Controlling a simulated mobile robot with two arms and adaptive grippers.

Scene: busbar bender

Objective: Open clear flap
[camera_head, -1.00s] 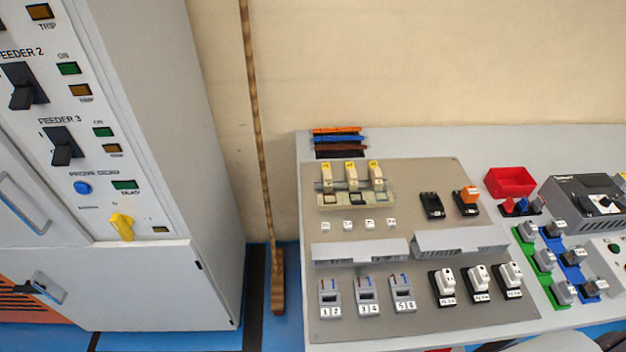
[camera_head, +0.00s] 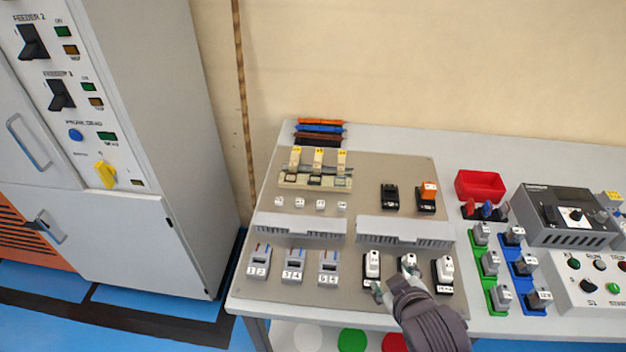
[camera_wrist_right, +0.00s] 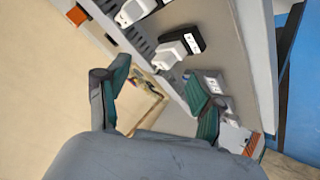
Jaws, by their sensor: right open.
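A pale, see-through strip (camera_head: 315,181), which looks like the clear flap, lies across the front of the yellow-topped modules (camera_head: 318,160) at the upper left of the grey-brown panel (camera_head: 350,211). I cannot tell how far it is raised. My right gripper (camera_head: 394,284) is open at the panel's front edge, over the white-and-black plug-in units (camera_head: 372,266). It is well to the right of and nearer than the strip. In the right wrist view the open fingers (camera_wrist_right: 150,84) hold nothing, and a white-and-black unit (camera_wrist_right: 180,50) shows beyond them. My left gripper is out of view.
Grey slotted ducts (camera_head: 300,228) cross the panel between the strip and the front row of grey devices (camera_head: 293,265). A red bin (camera_head: 480,186) and a dark controller (camera_head: 570,215) stand to the right. A tall cabinet (camera_head: 165,120) stands left, with a gap before the table.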

